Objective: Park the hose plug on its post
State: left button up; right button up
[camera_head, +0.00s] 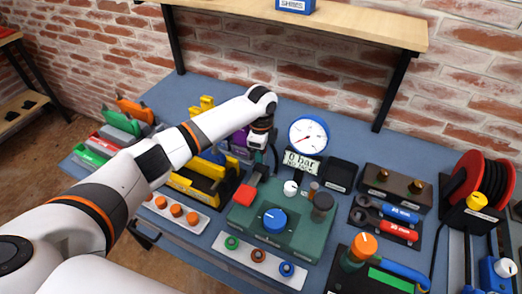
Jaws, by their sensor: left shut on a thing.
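My left gripper (258,140) points down behind the green pump unit (250,215), left of the round pressure gauge (308,135). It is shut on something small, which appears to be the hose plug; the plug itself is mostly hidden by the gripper. A thin black hose (275,158) curves down beside the fingers. A small brass-coloured stub (313,187) stands on the green unit next to a dark round knob (322,205); I cannot tell whether it is the post. My right gripper is not in view.
A yellow-framed tray (200,182) stands to the left. Wrenches (390,222) and a red reel (482,180) are to the right. A wooden shelf (340,22) overhangs the back.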

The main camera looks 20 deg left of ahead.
pick_arm(q)
jog(key=shift+f+b, duration=0.35)
jog(key=shift+f, duration=0.55)
jog(key=o, duration=1.4)
jog(key=shift+f, duration=0.1)
jog(key=shift+o, duration=0.2)
